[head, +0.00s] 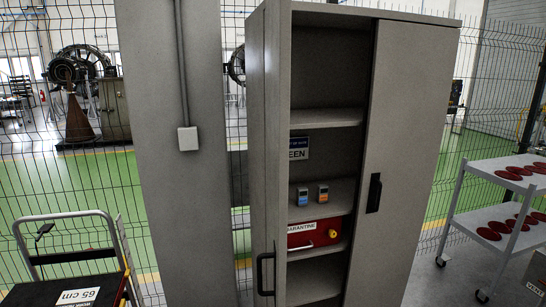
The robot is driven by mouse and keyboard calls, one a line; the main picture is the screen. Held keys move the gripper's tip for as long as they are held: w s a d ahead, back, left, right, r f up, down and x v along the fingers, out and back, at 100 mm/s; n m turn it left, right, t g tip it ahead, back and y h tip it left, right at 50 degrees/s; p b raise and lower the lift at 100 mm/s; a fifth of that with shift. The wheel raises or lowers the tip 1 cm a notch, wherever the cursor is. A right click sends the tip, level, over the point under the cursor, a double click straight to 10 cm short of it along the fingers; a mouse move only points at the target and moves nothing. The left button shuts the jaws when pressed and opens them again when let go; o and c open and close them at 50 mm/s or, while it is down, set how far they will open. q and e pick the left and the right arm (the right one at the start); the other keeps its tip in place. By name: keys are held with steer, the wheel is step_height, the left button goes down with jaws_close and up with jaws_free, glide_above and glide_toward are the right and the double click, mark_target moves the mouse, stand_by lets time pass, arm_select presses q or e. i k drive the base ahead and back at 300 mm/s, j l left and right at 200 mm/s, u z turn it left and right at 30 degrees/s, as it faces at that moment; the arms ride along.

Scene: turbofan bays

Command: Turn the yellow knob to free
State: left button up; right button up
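A small yellow knob (333,233) sits at the right end of the front of a red box (303,240) labelled with a partly hidden word ending in "ARANTINE". A pale handle (300,247) runs along the lower front of the box. The box stands on a lower shelf inside a tall grey cabinet (418,120). The cabinet's left side is open and its right door is shut. The knob's marking and setting are too small to read. Neither of my grippers is in the head view.
A blue and an orange small device (323,193) stand on the shelf above the red box. The open left door has a black handle (265,273); the right door has another (374,193). A trolley with red discs (500,205) stands right, a cart (75,260) left, a grey pillar (170,80) beside the cabinet.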

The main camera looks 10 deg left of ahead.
mark_target(332, 233)
steer(key=l+u, duration=0.3)
steer(key=i+l+u, duration=0.15)
steer(key=l, duration=0.25)
steer(key=i+l+u, duration=0.2)
steer(key=l, duration=0.25)
steer(key=i+l+u, duration=0.15)
steer(key=l, duration=0.3)
steer(key=i+l+u, duration=0.15)
steer(key=l, duration=0.3)
steer(key=i+l+u, duration=0.2)
steer(key=l, duration=0.3)
steer(key=l+u, duration=0.15)
steer(key=l, duration=0.3)
steer(key=k, duration=0.05)
